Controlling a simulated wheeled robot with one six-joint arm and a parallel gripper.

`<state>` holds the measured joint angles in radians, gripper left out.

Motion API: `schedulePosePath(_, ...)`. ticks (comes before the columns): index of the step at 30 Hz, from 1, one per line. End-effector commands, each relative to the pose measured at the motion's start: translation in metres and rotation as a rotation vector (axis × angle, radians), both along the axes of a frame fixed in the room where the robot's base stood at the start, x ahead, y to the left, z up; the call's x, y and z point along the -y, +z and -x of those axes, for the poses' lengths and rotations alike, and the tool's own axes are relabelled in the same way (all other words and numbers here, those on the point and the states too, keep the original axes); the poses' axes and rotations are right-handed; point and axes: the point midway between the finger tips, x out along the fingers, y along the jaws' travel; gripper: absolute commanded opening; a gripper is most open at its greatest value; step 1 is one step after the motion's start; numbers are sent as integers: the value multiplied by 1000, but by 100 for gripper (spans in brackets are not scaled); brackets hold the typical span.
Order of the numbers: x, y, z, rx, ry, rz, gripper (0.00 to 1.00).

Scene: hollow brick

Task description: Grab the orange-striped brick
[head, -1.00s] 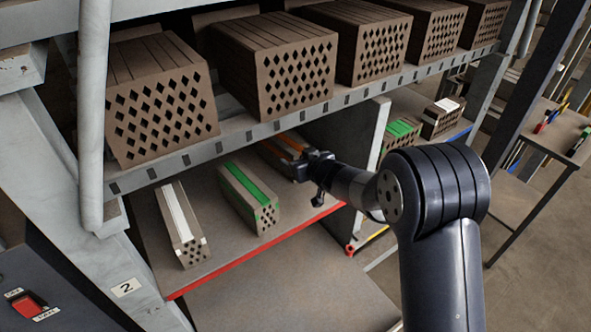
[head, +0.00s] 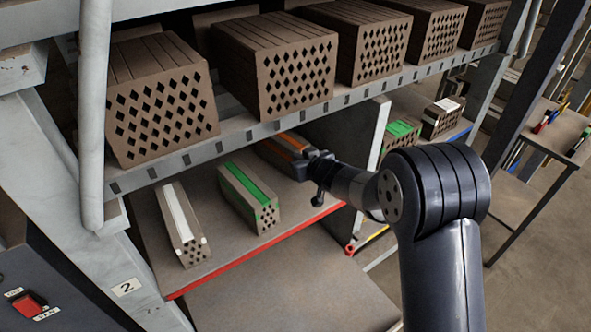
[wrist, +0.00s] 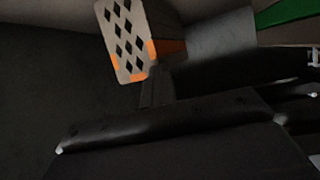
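The orange-striped brick (head: 283,149) lies on the lower shelf, right of the green-striped brick, partly in the shade of the shelf above. My gripper (head: 311,164) is at its near end and hides that end in the head view. In the wrist view the brick's holed end face (wrist: 121,40) shows at the top, with orange at its corners. Dark gripper parts (wrist: 155,88) lie close below and beside it. Whether the fingers are apart or closed on the brick is too dark to tell.
On the same shelf lie a green-striped brick (head: 248,197) and a white-striped brick (head: 181,223). The upper shelf (head: 225,143) with large hollow bricks hangs low over them. A grey divider panel (head: 372,135) stands just right of my gripper. The shelf front has a red edge (head: 250,254).

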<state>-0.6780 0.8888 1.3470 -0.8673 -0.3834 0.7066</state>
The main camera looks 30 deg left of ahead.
Motion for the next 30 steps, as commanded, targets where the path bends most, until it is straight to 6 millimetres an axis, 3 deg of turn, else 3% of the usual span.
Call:
schedulePosePath(20, 0, 3, 0, 2, 0, -2, 0)
schedulePosePath(30, 0, 32, 0, 2, 0, -1, 0)
